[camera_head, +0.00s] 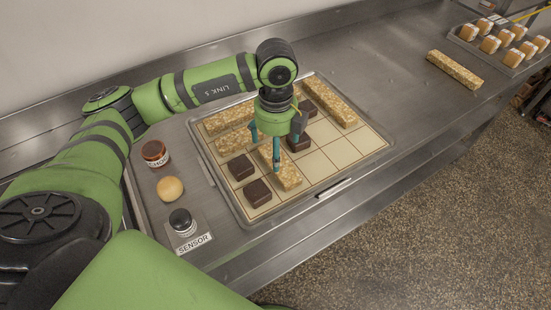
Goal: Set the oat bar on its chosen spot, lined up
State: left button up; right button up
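Several oat bars lie on the gridded tray (347,153): one oat bar (286,174) near the front middle, one (333,104) at the back right, one (229,119) at the back left and one (233,142) just in front of that. Another oat bar (455,70) lies on the bare counter to the right, away from the tray. My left gripper (265,152) points down over the middle of the tray, its teal fingers spread apart. It hangs over the rear end of the front-middle bar and partly hides it; nothing shows held. My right gripper is out of view.
Dark square cakes (240,167) sit in several tray cells; cells at the tray's right are empty. A pastry tray (511,58) is far right.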

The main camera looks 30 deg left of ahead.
pick_arm(q)
notch_tip(320, 180, up, 6)
jog(key=b, duration=0.1)
jog(key=shift+r, duration=0.25)
